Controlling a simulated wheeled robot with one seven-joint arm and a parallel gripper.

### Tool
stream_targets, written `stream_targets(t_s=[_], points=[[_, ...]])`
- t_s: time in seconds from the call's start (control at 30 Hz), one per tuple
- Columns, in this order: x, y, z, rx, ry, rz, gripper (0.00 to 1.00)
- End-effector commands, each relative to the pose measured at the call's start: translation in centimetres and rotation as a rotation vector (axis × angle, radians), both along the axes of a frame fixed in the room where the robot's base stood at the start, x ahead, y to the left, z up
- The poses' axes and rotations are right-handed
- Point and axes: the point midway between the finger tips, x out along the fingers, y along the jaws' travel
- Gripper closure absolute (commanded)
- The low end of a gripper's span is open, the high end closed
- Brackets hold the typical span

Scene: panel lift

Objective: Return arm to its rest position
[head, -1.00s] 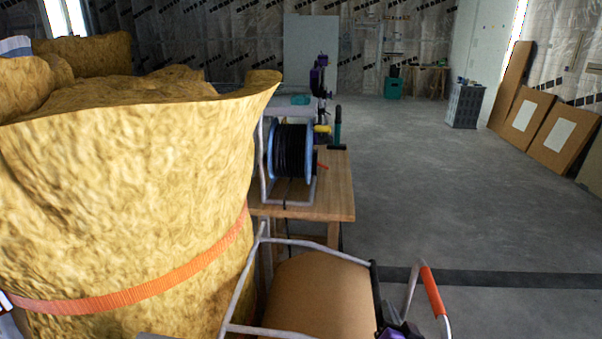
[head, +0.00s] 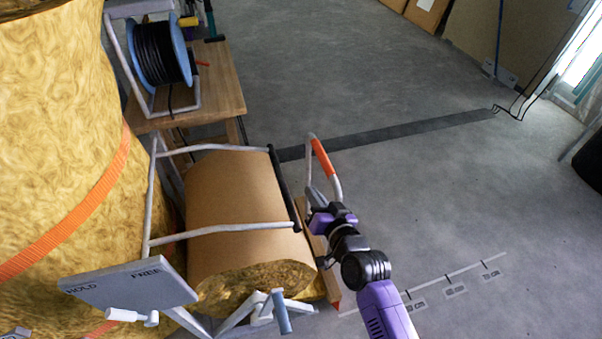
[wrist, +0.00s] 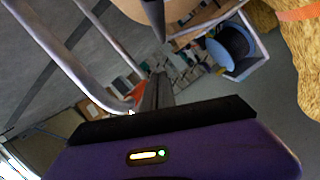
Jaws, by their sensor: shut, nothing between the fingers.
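My gripper (head: 318,208) is purple and black and is at the end of my purple arm in the head view. It is beside the right end of the grey tube frame (head: 205,231), near a bent handle with an orange grip (head: 322,157). In the wrist view my gripper (wrist: 156,92) shows its dark fingers together, with nothing between them. Grey tubes of the frame pass close to the fingers at the left there. Whether the gripper touches the handle or frame cannot be told.
A brown-paper-wrapped roll (head: 245,205) lies in the frame. A grey HOLD/FREE plate (head: 130,284) is at lower left. A large strapped yellow insulation bundle (head: 50,130) fills the left. A cable reel (head: 160,55) stands on a wooden table (head: 222,95). The floor at right is mostly clear.

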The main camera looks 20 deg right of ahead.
Motion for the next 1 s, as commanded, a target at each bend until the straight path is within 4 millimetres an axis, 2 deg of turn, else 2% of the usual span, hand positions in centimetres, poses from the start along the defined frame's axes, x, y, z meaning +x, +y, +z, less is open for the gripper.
stream_targets(t_s=[0.27, 0.37, 0.43, 0.5, 0.67, 1.0], points=[[-0.1, -0.2, 0.3, -0.005, -0.011, -0.005, 1.0], [0.2, -0.6, 2.1, -0.028, -0.058, -0.018, 1.0], [0.0, -1.1, 4.1, -0.051, -0.109, -0.034, 1.0], [-1.9, -1.6, 5.3, -0.085, -0.153, -0.054, 1.0], [-6.8, -2.2, 6.2, -0.147, -0.199, -0.086, 1.0], [-20.5, -2.7, 7.6, -0.286, -0.221, -0.117, 1.0]])
